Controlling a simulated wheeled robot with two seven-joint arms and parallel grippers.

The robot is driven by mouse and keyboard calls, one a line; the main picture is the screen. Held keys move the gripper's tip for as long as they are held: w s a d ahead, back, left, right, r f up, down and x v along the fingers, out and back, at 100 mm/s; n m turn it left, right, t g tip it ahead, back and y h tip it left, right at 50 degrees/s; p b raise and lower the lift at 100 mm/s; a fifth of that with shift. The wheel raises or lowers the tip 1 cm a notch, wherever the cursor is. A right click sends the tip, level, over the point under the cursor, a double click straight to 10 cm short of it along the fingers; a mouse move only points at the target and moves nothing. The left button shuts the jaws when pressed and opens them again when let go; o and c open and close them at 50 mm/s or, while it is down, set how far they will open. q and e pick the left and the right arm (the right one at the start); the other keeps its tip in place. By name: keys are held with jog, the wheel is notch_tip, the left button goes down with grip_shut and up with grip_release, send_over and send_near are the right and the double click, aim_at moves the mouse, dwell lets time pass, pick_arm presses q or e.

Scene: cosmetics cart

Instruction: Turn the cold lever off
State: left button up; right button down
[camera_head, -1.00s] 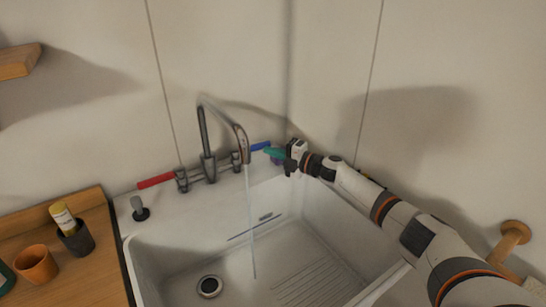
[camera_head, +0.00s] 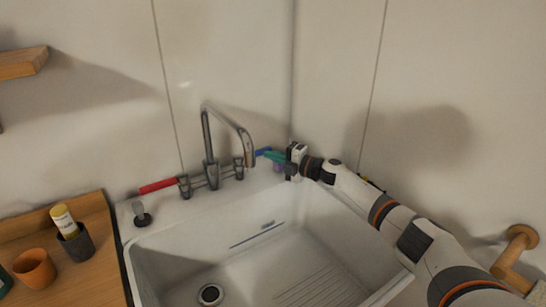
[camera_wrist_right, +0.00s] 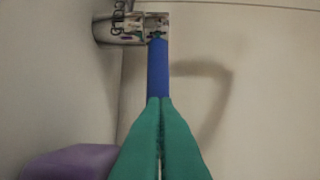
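The cold lever, a blue handle (camera_head: 263,151), is on the right side of the chrome faucet (camera_head: 208,150) and points right. It also shows in the right wrist view (camera_wrist_right: 158,68), running from the chrome valve to my fingertips. My right gripper (camera_head: 272,155) comes in from the right with its green fingers at the lever's free end. In the wrist view its fingers (camera_wrist_right: 160,100) are drawn together, with only a thin gap between them. They look close to or touching the lever; I cannot tell if they touch. No water runs from the spout. My left gripper is out of view.
A red lever (camera_head: 158,186) points left from the faucet. The white sink (camera_head: 190,245) is below, with the wall close behind. A purple object (camera_wrist_right: 70,162) is beside my right fingers. Cups stand on the wooden counter (camera_head: 85,270) at left.

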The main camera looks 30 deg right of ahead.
notch_tip(320, 180, up, 10)
jog(key=shift+p, duration=0.45)
